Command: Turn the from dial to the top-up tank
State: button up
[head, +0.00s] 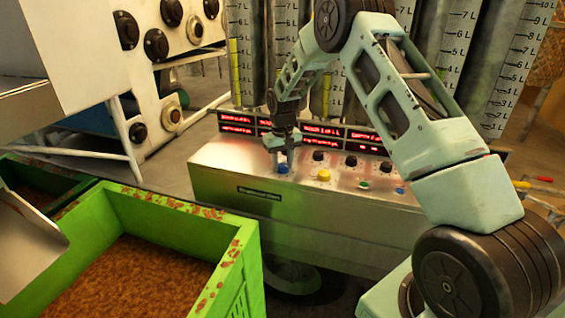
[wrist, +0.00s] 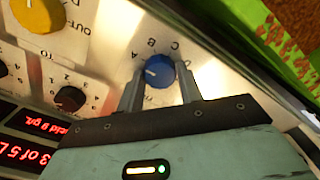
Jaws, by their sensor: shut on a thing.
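A blue dial (wrist: 159,72) sits on the silver panel between the two fingers of my gripper (wrist: 159,88) in the wrist view. A white mark shows on the dial's face, and letters such as A, B, C and D ring it. The gripper is shut on the dial. A yellow dial (wrist: 39,14), with letters and "OUT" near it, is at the upper left of the wrist view; the yellow dial (head: 324,175) is right of my gripper in the head view.
Small black knobs (wrist: 71,98) and red displays (wrist: 28,154) lie beside the dials. Tall graduated tanks (head: 445,50) stand behind the console (head: 300,215). A green crate (head: 185,210) of brown matter is at front left. A white machine (head: 165,30) stands behind left.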

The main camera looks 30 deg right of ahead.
aim_at(282, 165)
dwell(0.4)
jog(key=o, duration=1)
jog(key=shift+r, duration=0.1)
notch_tip(282, 165, up, 17)
jog(key=b, duration=0.2)
jog(key=shift+r, duration=0.15)
